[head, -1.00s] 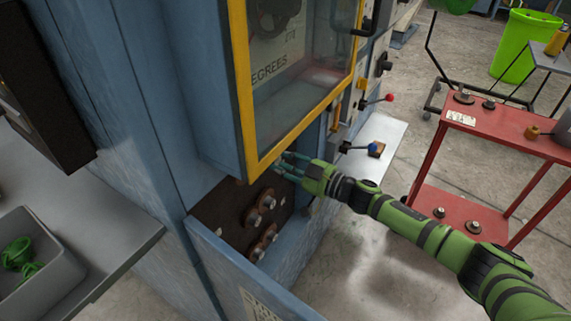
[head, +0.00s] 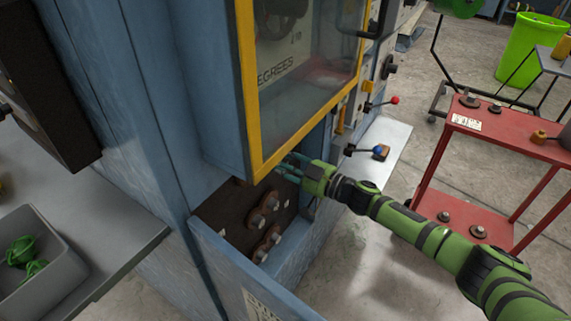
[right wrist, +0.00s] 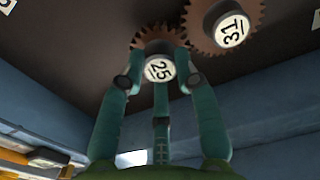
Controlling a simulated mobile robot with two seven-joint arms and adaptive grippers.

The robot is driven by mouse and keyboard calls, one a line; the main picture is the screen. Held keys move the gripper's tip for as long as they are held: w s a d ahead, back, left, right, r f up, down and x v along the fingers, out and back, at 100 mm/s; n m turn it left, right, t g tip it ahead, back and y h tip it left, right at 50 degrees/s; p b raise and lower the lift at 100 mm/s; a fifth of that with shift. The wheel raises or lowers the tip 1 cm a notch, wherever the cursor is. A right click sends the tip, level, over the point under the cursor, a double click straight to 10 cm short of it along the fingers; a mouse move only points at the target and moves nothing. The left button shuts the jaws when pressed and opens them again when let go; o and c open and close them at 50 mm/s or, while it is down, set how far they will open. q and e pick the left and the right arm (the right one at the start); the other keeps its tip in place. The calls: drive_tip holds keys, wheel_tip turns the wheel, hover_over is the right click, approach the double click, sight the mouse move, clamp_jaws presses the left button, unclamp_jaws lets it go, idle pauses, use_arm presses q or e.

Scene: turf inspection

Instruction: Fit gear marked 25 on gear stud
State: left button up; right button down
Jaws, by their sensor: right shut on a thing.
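My right gripper (head: 290,168) reaches in under the yellow-framed window toward the dark panel inside the blue machine. In the right wrist view, its teal fingers (right wrist: 160,82) are closed around the gear marked 25 (right wrist: 158,69), a brown toothed gear with a round pale label. That gear is close to the dark panel, beside the gear marked 31 (right wrist: 232,30). I cannot tell whether their teeth touch. The gear stud is not visible behind the held gear. In the head view the held gear is hidden by the window frame and fingers. My left gripper is not in view.
Other gears sit on the dark panel (head: 232,207), including one gear (head: 264,208) low in the recess. The window's yellow frame (head: 285,148) hangs close above my right gripper. A red cart (head: 500,136) stands right; a grey bin (head: 45,270) with green items stands left.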

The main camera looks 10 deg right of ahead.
drive_tip(key=shift+w+a+r, duration=0.1)
drive_tip(key=shift+w+a, duration=0.3)
drive_tip(key=c, duration=0.8)
unclamp_jaws()
drive_tip(key=shift+s+d, duration=0.25)
drive_tip(key=v, duration=1.1)
drive_tip(key=shift+s+r, duration=0.1)
